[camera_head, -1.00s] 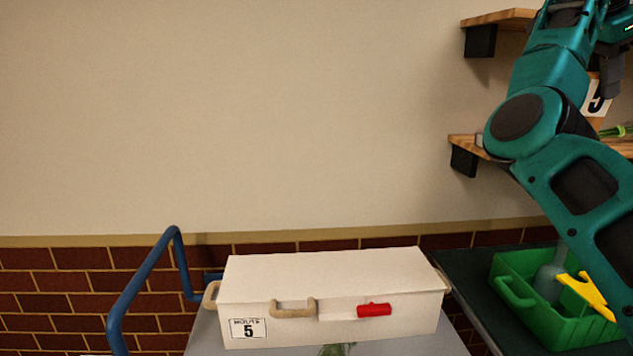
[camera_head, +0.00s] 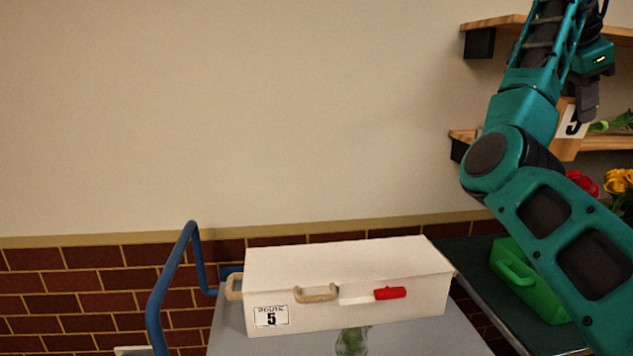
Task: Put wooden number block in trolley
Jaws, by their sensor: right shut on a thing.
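The wooden number block (camera_head: 568,148), with a white face marked with a black 5, is at the upper right, in front of the wall shelves. My right gripper (camera_head: 587,108) is shut on it from above and holds it upright. The trolley (camera_head: 229,324), with a grey top and a blue tube handle (camera_head: 158,292), is at the bottom centre. A white lidded box (camera_head: 350,275) with a "ROUTE 5" label stands on it and covers much of its top. My left gripper is not in view.
Wooden shelves (camera_head: 497,22) hang on the wall at the upper right. Red flowers (camera_head: 583,183) and yellow flowers (camera_head: 617,181) show behind my right arm. A green crate (camera_head: 513,265) stands on a dark table (camera_head: 470,252) right of the trolley. A glassy green object (camera_head: 352,341) is before the box.

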